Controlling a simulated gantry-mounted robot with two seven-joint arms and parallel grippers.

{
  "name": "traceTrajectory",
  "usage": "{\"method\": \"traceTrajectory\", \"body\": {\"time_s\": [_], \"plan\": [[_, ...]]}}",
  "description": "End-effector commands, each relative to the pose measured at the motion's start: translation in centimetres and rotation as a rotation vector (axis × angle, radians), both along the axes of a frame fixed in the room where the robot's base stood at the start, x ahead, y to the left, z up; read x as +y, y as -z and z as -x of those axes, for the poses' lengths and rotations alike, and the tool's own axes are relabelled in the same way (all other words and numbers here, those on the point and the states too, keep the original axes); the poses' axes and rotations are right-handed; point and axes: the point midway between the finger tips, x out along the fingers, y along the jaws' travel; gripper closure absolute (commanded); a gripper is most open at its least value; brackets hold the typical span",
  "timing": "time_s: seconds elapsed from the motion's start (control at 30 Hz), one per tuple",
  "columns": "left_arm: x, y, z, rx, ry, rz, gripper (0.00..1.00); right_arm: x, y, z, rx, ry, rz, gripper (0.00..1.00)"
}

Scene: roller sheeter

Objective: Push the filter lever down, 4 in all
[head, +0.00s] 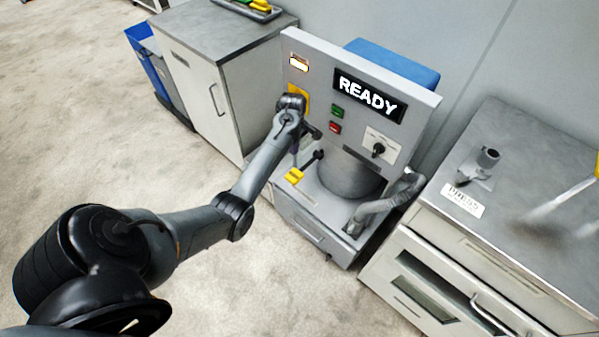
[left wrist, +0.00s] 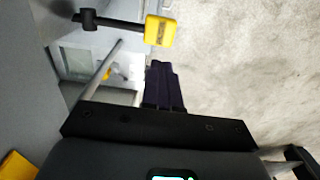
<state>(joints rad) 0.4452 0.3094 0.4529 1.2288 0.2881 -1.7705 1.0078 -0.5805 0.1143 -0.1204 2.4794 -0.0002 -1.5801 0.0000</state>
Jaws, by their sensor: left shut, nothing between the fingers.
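The machine (head: 318,70) has a display reading READY. A lever with a yellow handle (head: 294,176) and dark rod sticks out low on its front left; I take it as the filter lever. In the left wrist view the yellow handle (left wrist: 160,31) and its rod lie beyond the fingers, with a gap between. My left gripper (head: 295,147) is in front of the machine, just above the yellow handle and apart from it, partly hidden by my wrist. In the left wrist view its dark fingers (left wrist: 163,85) are together and empty. My right gripper is not in view.
The machine has a green button (head: 338,111), a red button (head: 335,128) and a black knob (head: 378,149). A grey hose (head: 380,207) curves at its right. A cabinet (head: 205,85) stands left, a drawer bench (head: 440,255) right. Carpet in front is clear.

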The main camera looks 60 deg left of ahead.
Motion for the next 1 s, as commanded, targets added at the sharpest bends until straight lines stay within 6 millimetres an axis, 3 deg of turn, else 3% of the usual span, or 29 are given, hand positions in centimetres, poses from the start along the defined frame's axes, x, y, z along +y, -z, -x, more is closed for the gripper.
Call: {"method": "traceTrajectory", "body": {"time_s": [0.27,0.47,1.0], "plan": [[-0.1,0.1,0.0,-0.001,0.001,0.002,1.00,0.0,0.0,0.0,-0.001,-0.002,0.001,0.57],[-0.1,1.4,0.0,-0.001,0.001,0.003,1.00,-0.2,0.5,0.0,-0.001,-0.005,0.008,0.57],[-0.2,10.7,0.0,0.000,0.000,0.004,1.00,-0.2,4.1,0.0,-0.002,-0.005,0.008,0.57]]}}
